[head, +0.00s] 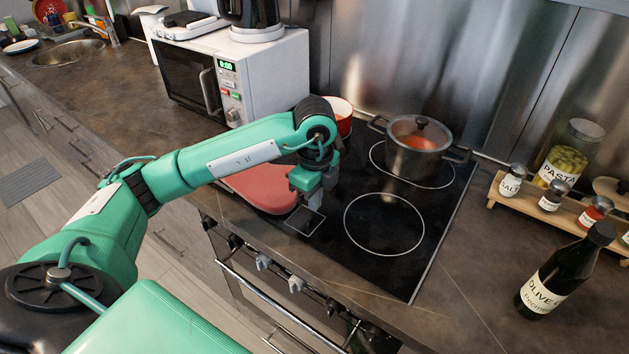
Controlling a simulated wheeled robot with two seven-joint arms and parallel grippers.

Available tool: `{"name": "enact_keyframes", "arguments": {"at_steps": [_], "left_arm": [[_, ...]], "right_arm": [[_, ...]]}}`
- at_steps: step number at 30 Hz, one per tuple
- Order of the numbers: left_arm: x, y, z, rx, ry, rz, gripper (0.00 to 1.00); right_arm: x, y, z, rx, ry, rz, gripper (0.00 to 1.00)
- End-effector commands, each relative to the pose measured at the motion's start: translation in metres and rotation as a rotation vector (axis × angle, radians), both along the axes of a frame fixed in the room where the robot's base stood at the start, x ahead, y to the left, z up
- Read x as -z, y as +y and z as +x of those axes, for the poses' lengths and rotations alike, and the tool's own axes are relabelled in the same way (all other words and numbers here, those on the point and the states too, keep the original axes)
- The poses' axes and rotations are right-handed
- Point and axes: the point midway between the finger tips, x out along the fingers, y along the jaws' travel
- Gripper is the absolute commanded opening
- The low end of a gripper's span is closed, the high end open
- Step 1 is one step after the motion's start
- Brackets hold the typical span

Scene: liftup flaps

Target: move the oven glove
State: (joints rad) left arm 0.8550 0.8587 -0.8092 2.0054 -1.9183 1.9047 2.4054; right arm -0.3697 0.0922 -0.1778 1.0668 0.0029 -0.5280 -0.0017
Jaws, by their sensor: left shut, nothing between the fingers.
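The oven glove (262,194) looks like a flat, rounded pink-red pad lying at the left side of the black cooktop (330,227). My left forearm covers its upper part. My left gripper (316,200) is just to the right of the glove, low over the front left of the cooktop, pointing down. Its fingers are shut and hold nothing. I cannot tell whether the gripper touches the glove's edge. My right gripper is not in view.
A lidded pot (416,152) stands at the back of the cooktop. A red and white pot (341,113) is partly behind my arm. A white microwave (262,75) stands behind. An olive oil bottle (560,275) and a spice rack (527,203) are at right.

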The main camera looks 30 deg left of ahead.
Motion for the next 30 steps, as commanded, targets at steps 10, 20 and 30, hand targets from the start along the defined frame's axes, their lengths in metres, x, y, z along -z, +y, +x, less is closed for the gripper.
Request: {"name": "enact_keyframes", "arguments": {"at_steps": [10,20,30], "left_arm": [[0.027,0.031,0.002,-0.003,0.001,0.001,0.00],[0.028,0.040,0.003,-0.001,-0.001,-0.002,0.00],[0.031,0.058,0.005,-0.005,0.001,0.001,0.00]], "right_arm": [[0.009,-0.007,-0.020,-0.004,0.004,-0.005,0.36],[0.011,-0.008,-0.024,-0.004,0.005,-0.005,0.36],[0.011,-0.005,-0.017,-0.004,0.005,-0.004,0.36]]}}
